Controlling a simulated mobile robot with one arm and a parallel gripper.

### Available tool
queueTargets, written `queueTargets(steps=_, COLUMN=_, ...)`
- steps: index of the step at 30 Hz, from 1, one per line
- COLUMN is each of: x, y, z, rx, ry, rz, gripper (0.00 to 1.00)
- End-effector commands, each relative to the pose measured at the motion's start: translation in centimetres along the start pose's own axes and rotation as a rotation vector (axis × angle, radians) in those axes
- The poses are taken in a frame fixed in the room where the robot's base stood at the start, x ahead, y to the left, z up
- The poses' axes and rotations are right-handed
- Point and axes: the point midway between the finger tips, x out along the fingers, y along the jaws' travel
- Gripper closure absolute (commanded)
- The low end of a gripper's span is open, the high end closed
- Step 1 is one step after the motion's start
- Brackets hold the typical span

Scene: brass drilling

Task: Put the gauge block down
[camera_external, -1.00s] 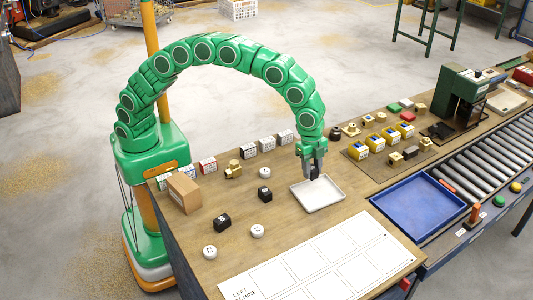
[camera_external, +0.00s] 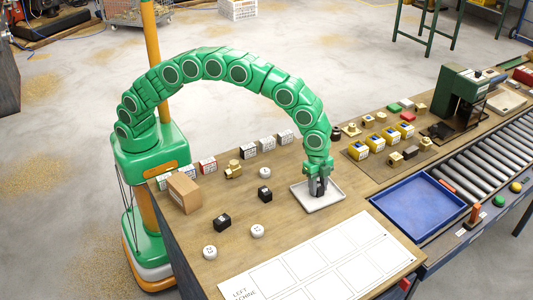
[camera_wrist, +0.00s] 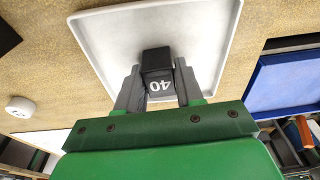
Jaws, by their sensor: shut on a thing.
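The gauge block (camera_wrist: 157,67) is a small black block with a white number that looks like "40", seen upside down in the wrist view. My gripper (camera_external: 319,190) is shut on it, one finger on each side. In the wrist view my gripper (camera_wrist: 158,88) has the block between its fingertips, over the white tray (camera_wrist: 110,45). In the external view the block sits low within the rim of the white tray (camera_external: 334,201). I cannot tell whether its underside touches the tray floor.
A black block (camera_external: 222,222) and white round pieces (camera_external: 257,231) stand left of the tray. A white sheet with marked squares (camera_external: 315,270) lies in front. A blue bin (camera_external: 425,207) is to the right. Several yellow-blue pieces (camera_external: 375,143) stand behind on a board.

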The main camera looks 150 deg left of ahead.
Motion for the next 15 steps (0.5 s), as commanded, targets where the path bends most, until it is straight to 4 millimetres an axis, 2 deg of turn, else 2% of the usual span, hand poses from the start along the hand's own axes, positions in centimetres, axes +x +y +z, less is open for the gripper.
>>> queueTargets(steps=8, x=0.11, y=-0.03, z=-0.02, rx=0.0, ry=0.002, rz=-0.001, gripper=1.0)
queueTargets(steps=9, x=0.11, y=-0.04, z=-0.02, rx=0.0, ry=0.002, rz=-0.001, gripper=0.59)
queueTargets(steps=13, x=0.07, y=-0.05, z=-0.02, rx=0.0, ry=0.002, rz=-0.001, gripper=0.39)
queueTargets(steps=15, x=0.07, y=-0.05, z=-0.02, rx=0.0, ry=0.002, rz=-0.001, gripper=0.38)
